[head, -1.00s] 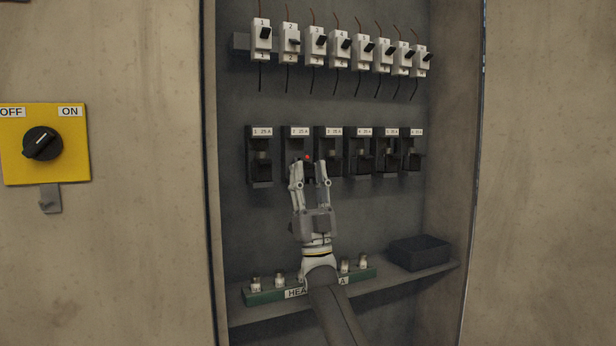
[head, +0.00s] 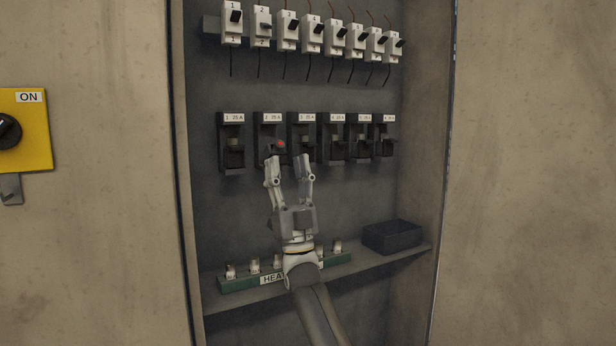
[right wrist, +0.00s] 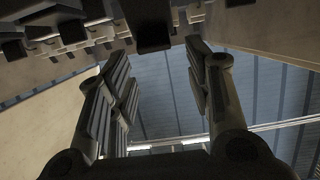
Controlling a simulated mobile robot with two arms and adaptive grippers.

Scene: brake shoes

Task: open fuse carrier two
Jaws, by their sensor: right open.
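Fuse carrier two (head: 265,130) is a black block with a white label, second from the left in the middle row of the cabinet. A red spot (head: 281,145) shows on its lower right part. My right gripper (head: 288,160) is open, fingers pointing up, just below and in front of carriers two and three. It partly hides the lower part of carrier two. No contact can be made out. In the right wrist view the open fingers (right wrist: 160,75) stand on either side of a dark block (right wrist: 153,30) above; I cannot tell which carrier it is. My left gripper is not in view.
Carrier one (head: 232,150) and carrier three (head: 305,130) stand close on either side. A breaker row (head: 312,36) hangs above. Below is a shelf with a green fuse holder (head: 235,285) and a black bin (head: 392,237). A yellow switch panel (head: 35,150) is outside left.

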